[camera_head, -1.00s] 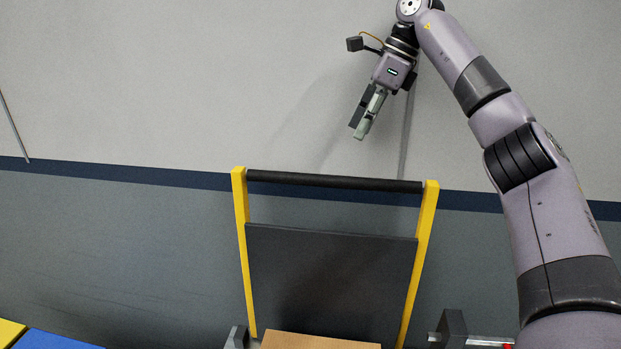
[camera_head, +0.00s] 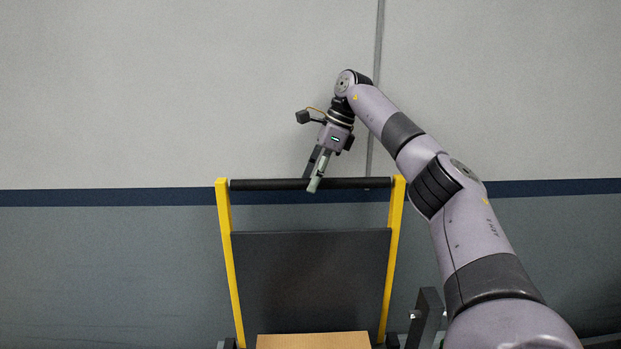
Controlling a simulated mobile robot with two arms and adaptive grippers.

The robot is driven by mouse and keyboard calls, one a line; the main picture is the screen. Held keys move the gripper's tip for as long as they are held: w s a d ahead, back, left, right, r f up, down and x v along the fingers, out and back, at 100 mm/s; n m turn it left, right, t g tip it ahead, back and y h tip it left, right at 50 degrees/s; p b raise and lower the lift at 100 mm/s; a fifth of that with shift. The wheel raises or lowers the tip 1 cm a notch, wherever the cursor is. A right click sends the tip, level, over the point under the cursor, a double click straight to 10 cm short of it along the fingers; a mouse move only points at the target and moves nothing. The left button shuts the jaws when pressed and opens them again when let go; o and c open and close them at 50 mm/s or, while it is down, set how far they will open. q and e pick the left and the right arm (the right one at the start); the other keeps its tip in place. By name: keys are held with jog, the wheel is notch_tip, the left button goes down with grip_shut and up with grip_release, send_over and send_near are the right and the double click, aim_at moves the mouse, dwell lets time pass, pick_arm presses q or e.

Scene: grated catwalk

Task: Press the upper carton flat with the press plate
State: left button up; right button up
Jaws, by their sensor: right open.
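The press plate (camera_head: 310,280) is a dark grey panel standing raised between two yellow side arms (camera_head: 228,265). A black handle bar (camera_head: 265,185) joins the arms at the top. The top of a brown carton (camera_head: 313,341) shows at the bottom edge, below the plate; the rest of it is cut off. My right gripper (camera_head: 313,182) is open and points down at the middle of the handle bar. It overlaps the bar in the picture; I cannot tell whether they touch. My left gripper is out of view.
A grey wall with a dark blue stripe (camera_head: 110,197) fills the background. A dark metal bracket (camera_head: 425,318) stands at the lower right, close to my right arm. The space left of the press is clear in view.

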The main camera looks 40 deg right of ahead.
jog(key=shift+s+d, duration=0.15)
jog(key=shift+c, duration=0.9)
jog(key=shift+a, duration=0.3)
jog(key=c, duration=0.4)
grip_shut()
